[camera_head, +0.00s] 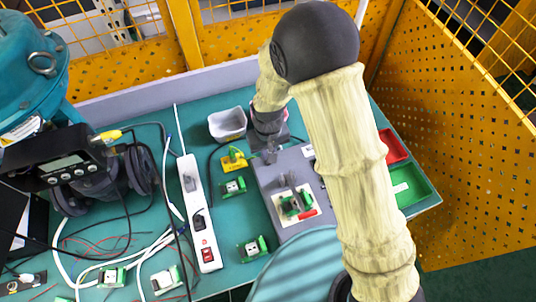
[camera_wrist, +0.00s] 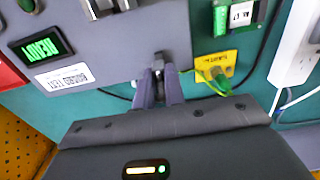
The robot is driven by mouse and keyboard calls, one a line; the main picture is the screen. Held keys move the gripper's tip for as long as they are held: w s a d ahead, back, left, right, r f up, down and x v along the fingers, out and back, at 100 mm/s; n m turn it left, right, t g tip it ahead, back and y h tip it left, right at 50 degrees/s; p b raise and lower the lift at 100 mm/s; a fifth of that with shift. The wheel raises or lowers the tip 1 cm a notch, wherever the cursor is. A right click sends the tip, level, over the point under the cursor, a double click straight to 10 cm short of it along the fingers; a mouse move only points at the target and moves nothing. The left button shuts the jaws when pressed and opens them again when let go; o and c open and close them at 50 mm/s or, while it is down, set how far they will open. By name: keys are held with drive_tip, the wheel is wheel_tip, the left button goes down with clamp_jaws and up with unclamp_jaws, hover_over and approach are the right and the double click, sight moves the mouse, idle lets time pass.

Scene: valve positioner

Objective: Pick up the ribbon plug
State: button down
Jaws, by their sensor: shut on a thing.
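My gripper (camera_wrist: 159,82) points down at the edge of the grey test box (camera_wrist: 120,48). Its two grey fingers are closed around a small dark grey piece, which looks like the ribbon plug (camera_wrist: 158,65); the fingers hide most of it. I cannot tell whether it is lifted clear of the box. In the head view my gripper (camera_head: 270,152) is at the box's far left corner, and the plug is too small to make out there. A black cable (camera_wrist: 247,98) runs near the fingers.
A green connector with a yellow tag (camera_head: 235,160) lies just left of my gripper. A grey bin (camera_head: 227,124) stands behind it. A white power strip (camera_head: 198,210) and several small green boards lie to the left. Red (camera_head: 393,147) and green (camera_head: 410,186) trays are at the right.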

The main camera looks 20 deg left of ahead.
wheel_tip(320, 180, up, 8)
drive_tip(key=shift+f+b, duration=0.2)
drive_tip(key=shift+b, duration=0.2)
